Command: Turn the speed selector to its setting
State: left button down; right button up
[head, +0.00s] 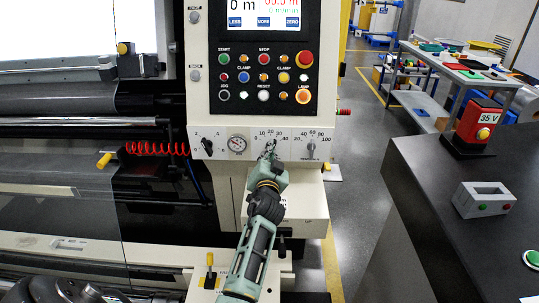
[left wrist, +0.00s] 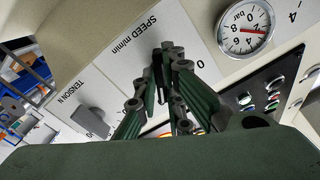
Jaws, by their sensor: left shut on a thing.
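The speed selector (left wrist: 157,70) is a dark knob on the cream panel, under the "SPEED m/min" lettering in the left wrist view. My left gripper (head: 269,149) reaches up to it from below in the head view, at the scale marked up to 40. The gripper's fingers (left wrist: 166,95) are shut on the selector and hide most of it. I cannot tell exactly which mark its pointer is at. My right gripper is not in view.
Left of the selector is a round pressure gauge (head: 237,143); right of it is the grey tension knob (head: 311,146). Above are push buttons (head: 264,77) and a screen (head: 264,15). A dark table (head: 420,240) with a red 35 V box (head: 478,127) stands at right.

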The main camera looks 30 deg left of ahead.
pick_arm(q)
jog(key=shift+r, duration=0.1)
jog(key=c, duration=1.9)
grip_release()
jog(key=shift+o, duration=0.2)
jog(key=v, duration=0.7)
jog(key=shift+s+d, duration=0.15)
jog(key=shift+s, duration=0.05)
